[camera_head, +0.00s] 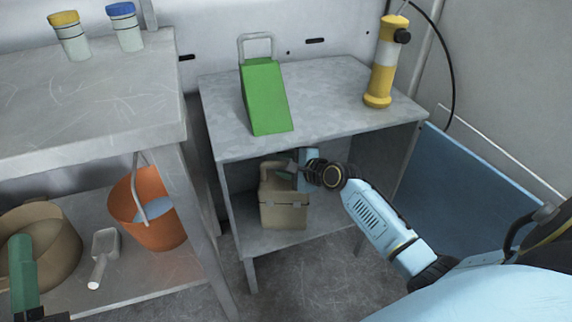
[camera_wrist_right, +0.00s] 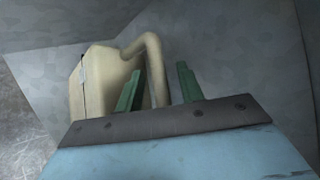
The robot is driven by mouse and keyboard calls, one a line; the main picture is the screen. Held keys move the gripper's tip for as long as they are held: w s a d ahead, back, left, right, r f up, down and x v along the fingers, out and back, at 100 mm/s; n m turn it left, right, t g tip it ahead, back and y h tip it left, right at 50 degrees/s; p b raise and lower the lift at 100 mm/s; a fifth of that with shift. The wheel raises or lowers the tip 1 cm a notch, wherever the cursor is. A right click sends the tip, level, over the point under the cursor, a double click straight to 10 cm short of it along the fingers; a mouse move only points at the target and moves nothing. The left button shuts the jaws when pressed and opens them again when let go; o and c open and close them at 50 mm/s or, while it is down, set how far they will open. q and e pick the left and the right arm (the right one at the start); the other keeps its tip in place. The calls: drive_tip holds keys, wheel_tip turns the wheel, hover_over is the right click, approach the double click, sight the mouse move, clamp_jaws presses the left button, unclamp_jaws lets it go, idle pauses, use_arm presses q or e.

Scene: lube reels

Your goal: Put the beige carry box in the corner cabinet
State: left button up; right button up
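The beige carry box (camera_head: 284,214) is upright in the lower compartment of the grey corner cabinet (camera_head: 330,138), under its top, and appears to stand on the lower shelf. My right gripper (camera_head: 291,170) reaches in from the right at the box's handle. In the right wrist view, the box (camera_wrist_right: 100,85) is at left. Its curved handle (camera_wrist_right: 150,52) passes down between the two green fingers of my right gripper (camera_wrist_right: 158,82), with a gap beside the right finger. At the lower left edge, a green finger-like part looks like my left gripper (camera_head: 22,270); only a piece shows.
A green wedge-shaped can (camera_head: 265,95) and a yellow-and-white cylinder (camera_head: 385,62) stand on the cabinet top. The left bench (camera_head: 100,105) holds two capped jars above. Its lower shelf holds an orange bucket (camera_head: 150,220), a scoop (camera_head: 103,255) and a brown round container (camera_head: 50,235).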

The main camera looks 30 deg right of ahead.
drive_tip(key=shift+s, duration=0.1)
